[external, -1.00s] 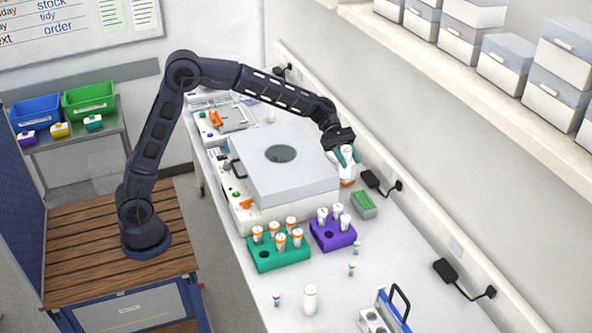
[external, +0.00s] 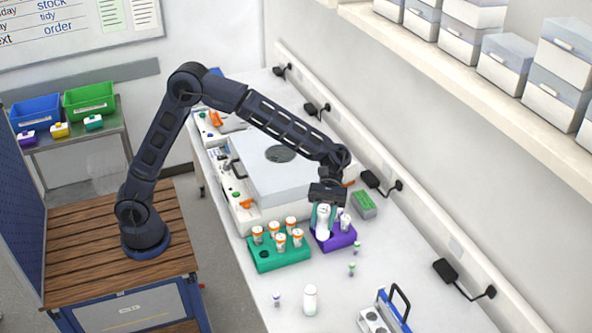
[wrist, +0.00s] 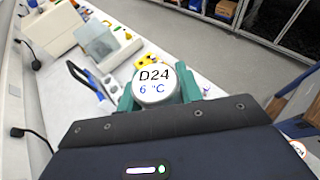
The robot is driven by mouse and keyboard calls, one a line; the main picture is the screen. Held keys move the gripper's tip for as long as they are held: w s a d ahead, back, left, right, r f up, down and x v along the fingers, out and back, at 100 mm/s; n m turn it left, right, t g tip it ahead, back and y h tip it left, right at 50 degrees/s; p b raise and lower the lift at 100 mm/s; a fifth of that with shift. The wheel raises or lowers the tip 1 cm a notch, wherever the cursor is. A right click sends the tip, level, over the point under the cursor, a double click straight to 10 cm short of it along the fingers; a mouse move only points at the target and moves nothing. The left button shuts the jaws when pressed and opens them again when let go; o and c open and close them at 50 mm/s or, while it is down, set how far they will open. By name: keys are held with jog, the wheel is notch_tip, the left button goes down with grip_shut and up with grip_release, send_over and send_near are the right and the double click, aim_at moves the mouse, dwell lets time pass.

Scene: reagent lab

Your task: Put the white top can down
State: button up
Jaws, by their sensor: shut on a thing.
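My gripper (external: 322,222) is shut on the white can (external: 323,216), its teal fingers on either side of it. In the external view the can is in front of the purple rack (external: 345,242) and hides part of it; I cannot tell whether there is a gap below the can. In the wrist view the can's white lid (wrist: 155,80), marked "D24 6 °C", faces the camera between the fingers. Its lower part is hidden there. An orange and white object (external: 349,183) shows partly behind my wrist.
A green rack (external: 264,266) with several orange-and-white tubes stands at left. A white bottle (external: 310,300), small vials (external: 351,269) and a blue carrier (external: 384,312) stand in front. A large grey-topped machine (external: 262,172) is behind. Bench between bottle and racks is mostly clear.

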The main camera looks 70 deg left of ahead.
notch_tip(320, 180, down, 22)
jog(key=shift+s+f, duration=0.1)
dwell(0.6)
jog(key=shift+f, duration=0.1)
jog(key=o, duration=1.1)
jog(key=shift+c, duration=0.2)
